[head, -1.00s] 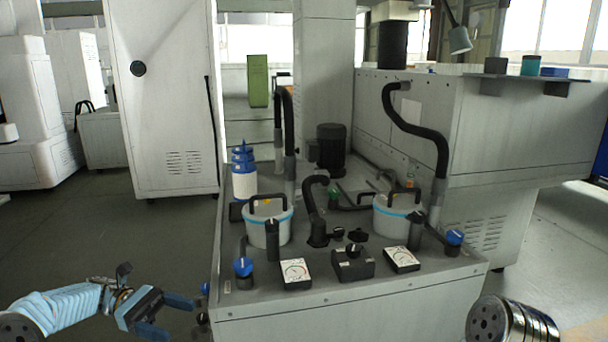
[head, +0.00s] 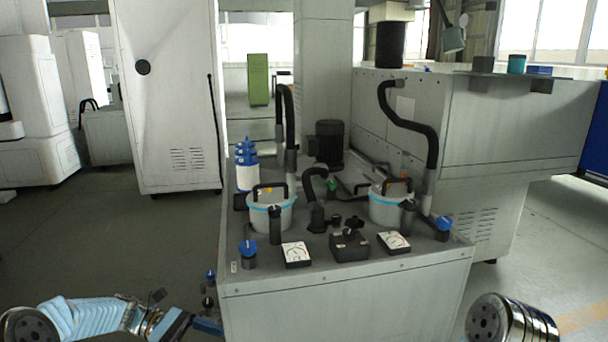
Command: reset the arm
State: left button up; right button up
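My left arm comes in at the lower left with a pale blue ribbed sleeve. My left gripper (head: 200,326) is low at the bottom edge, beside the left front of the grey workstation (head: 340,300). One dark blue finger shows; the rest is cut off by the frame, so its opening cannot be judged. Nothing is seen in it. Only a banded metal link of my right arm shows at the lower right; my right gripper is out of view.
The workstation carries two white buckets (head: 273,216) (head: 388,210), two gauges (head: 296,254) (head: 394,242), a black switch box (head: 349,246), blue-knobbed valves (head: 248,252) (head: 443,228) and black hoses. A tall white cabinet (head: 165,110) stands behind left. Open floor (head: 110,240) lies left.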

pick_arm(q)
jog(key=s+d+f+m+y, duration=0.2)
jog(key=s+d+f+y, duration=0.15)
jog(key=f, duration=0.65)
jog(key=s+d+f+m+y, duration=0.25)
jog(key=s+d+f, duration=0.25)
jog(key=f, duration=0.5)
jog(key=s+d+f+m+t+y, duration=0.1)
jog(key=s+f+m+t+y, duration=0.1)
jog(key=s, duration=0.4)
jog(key=s+d+f+m+t+y, duration=0.2)
jog(key=s+f+m+y, duration=0.1)
jog(key=s+f+m, duration=0.2)
jog(key=shift+s+f+m, duration=0.15)
jog(key=shift+s+m, duration=0.35)
jog(key=shift+m, duration=0.65)
jog(key=shift+w, duration=0.15)
